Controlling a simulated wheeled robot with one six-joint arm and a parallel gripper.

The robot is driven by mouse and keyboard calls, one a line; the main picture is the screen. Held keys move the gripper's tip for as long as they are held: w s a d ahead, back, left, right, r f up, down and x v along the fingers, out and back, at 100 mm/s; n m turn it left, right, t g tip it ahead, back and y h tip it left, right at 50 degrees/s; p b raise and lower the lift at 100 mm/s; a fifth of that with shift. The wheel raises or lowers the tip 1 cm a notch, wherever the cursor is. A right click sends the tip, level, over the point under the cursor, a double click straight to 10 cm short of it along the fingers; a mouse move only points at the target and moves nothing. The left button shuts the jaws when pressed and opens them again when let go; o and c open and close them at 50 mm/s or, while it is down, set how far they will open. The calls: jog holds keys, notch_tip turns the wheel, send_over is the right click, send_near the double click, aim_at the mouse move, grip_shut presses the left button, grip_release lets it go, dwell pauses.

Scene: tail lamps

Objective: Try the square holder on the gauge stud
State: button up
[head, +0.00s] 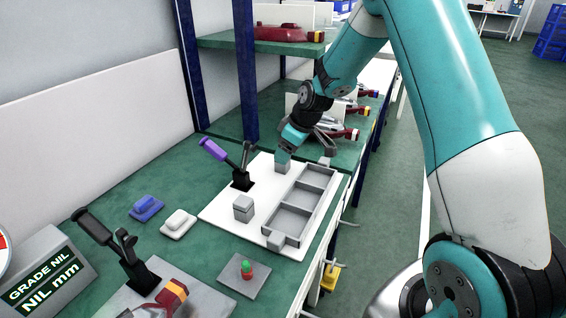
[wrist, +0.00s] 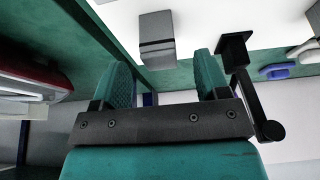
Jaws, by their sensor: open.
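Two grey square blocks stand on the white board: one near the board's far end (head: 283,168), one nearer the middle (head: 243,208). I cannot tell for sure which is the square holder. My gripper (head: 284,154) is just above the far block. In the wrist view my gripper (wrist: 160,66) has its fingers apart with nothing between them, and the far grey block (wrist: 157,38) stands ahead of the gap, apart from the fingers. A red stud with a green top (head: 247,270), perhaps the gauge stud, stands on a small grey plate (head: 235,285) near the front.
A grey compartment tray (head: 268,238) lies along the board's right side. Blue (head: 146,207) and white (head: 179,222) pads lie left.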

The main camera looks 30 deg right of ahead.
jog(key=x, duration=0.5)
jog(key=shift+w+a+f, duration=0.1)
jog(key=shift+w+a, duration=0.05)
jog(key=shift+w, duration=0.15)
jog(key=c, duration=1)
